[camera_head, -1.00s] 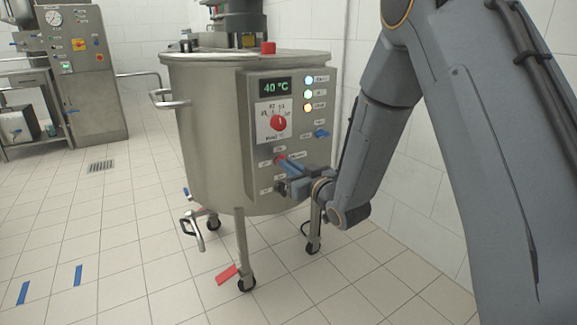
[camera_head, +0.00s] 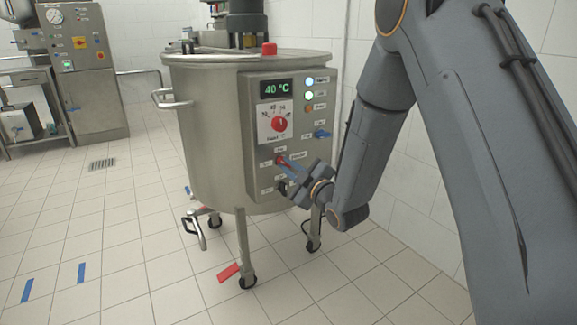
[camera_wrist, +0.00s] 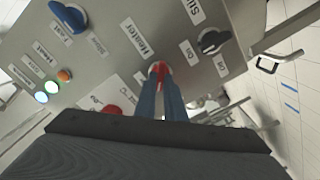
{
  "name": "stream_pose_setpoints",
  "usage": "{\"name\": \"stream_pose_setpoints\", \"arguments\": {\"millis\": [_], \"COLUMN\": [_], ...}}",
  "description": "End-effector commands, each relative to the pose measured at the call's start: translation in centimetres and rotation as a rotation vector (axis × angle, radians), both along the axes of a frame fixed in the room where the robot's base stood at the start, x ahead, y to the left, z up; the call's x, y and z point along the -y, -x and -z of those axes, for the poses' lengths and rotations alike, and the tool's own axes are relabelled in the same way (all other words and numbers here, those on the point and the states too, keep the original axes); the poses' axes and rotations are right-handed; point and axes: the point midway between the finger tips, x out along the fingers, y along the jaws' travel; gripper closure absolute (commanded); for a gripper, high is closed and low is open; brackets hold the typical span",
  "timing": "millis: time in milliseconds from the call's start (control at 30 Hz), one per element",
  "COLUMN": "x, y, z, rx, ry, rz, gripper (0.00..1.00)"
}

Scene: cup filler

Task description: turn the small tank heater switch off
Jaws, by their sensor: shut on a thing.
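The steel tank (camera_head: 207,130) stands on wheeled legs, with a control panel on its front. The red heater switch (camera_wrist: 158,66) is low on the panel, beside a label reading Heater in the wrist view. My gripper (camera_wrist: 159,76) is shut on this switch, with its blue fingers on either side; its grip hides part of the switch. In the head view my gripper (camera_head: 287,165) reaches the panel from the lower right. The panel's orange lamp (camera_head: 309,108) looks dim, while the two lamps above it glow.
The panel has a 40 °C display (camera_head: 276,89), a red dial (camera_head: 279,124) and a blue knob (camera_head: 322,134) near the switch. Open tiled floor lies left of the tank.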

Motion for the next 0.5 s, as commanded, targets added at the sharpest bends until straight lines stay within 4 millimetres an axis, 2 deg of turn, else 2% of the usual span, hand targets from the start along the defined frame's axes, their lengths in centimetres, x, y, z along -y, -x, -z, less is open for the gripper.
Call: {"name": "stream_pose_setpoints", "arguments": {"millis": [500], "x": [-0.1], "y": [0.12], "z": [0.27], "rx": [0.264], "ry": [0.392], "rz": [-0.001], "gripper": [1.0]}}
